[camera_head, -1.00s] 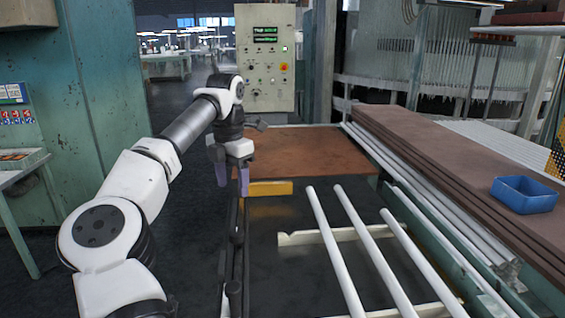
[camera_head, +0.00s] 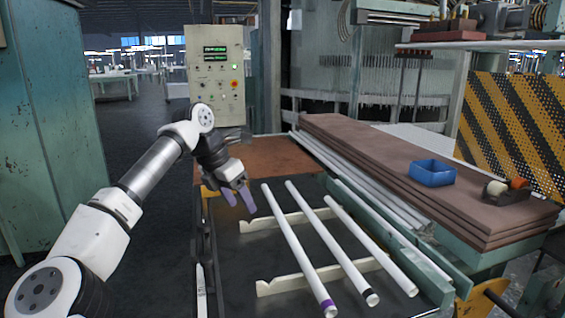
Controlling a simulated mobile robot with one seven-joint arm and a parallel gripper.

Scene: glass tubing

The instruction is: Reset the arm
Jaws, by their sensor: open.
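My gripper (camera_head: 238,197) is open and empty, with its purple fingers pointing down. It hangs above the left side of the tube rack, just left of the white tubes. Three white glass tubes (camera_head: 345,251) lie side by side on two pale notched supports (camera_head: 280,283). The left tube has a purple band at its near end and the middle one a black band. My arm reaches in from the lower left.
A control panel (camera_head: 216,75) with green displays stands behind a brown board (camera_head: 275,154). At right, stacked brown boards (camera_head: 400,165) bear a blue bin (camera_head: 432,172) and a tape dispenser (camera_head: 505,190). A green cabinet (camera_head: 60,110) stands at left.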

